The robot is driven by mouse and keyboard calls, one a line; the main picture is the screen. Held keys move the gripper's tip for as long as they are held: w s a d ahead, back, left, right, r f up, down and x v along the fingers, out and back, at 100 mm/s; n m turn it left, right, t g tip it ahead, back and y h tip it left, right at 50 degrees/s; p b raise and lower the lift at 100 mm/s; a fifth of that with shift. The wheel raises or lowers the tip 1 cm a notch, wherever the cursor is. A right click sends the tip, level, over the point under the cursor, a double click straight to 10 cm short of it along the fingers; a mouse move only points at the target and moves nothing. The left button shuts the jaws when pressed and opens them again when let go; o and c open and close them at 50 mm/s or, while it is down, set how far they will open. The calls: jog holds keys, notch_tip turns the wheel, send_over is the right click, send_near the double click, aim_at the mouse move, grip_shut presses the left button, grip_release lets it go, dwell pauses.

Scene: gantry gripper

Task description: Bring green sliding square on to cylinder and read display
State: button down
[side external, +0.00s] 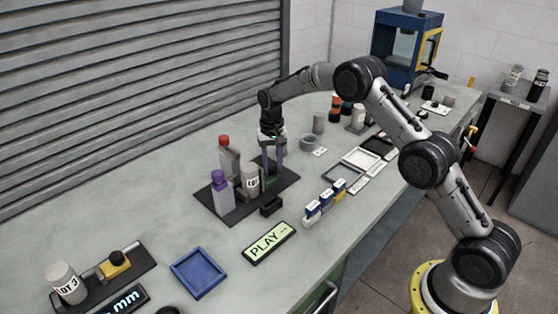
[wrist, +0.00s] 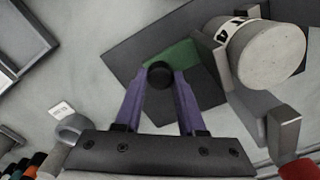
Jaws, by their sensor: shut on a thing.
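A grey cylinder (side external: 250,184) with a "LOT" label stands upright on a dark base plate (side external: 288,187); its round top shows in the wrist view (wrist: 272,54). The green sliding square (wrist: 184,55) lies on that plate beside the cylinder, apart from it; only a sliver shows in the side view (side external: 270,181). My gripper (wrist: 160,78) has purple fingers shut on a black round knob (wrist: 159,74) at the green square's edge. In the side view my gripper (side external: 272,170) points down just right of the cylinder. The display (side external: 268,243) reads "PLAY --" on green.
A small black block (side external: 271,206) sits before the plate. Small labelled boxes (side external: 327,201) and a blue tray (side external: 198,272) stand nearby.

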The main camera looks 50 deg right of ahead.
aim_at(272, 167)
jog(key=c, duration=0.5)
grip_release()
jog(key=shift+r, duration=0.15)
notch_tip(272, 167, up, 14)
jog(key=shift+f, duration=0.2)
jog(key=shift+a, duration=0.1)
dwell(0.5)
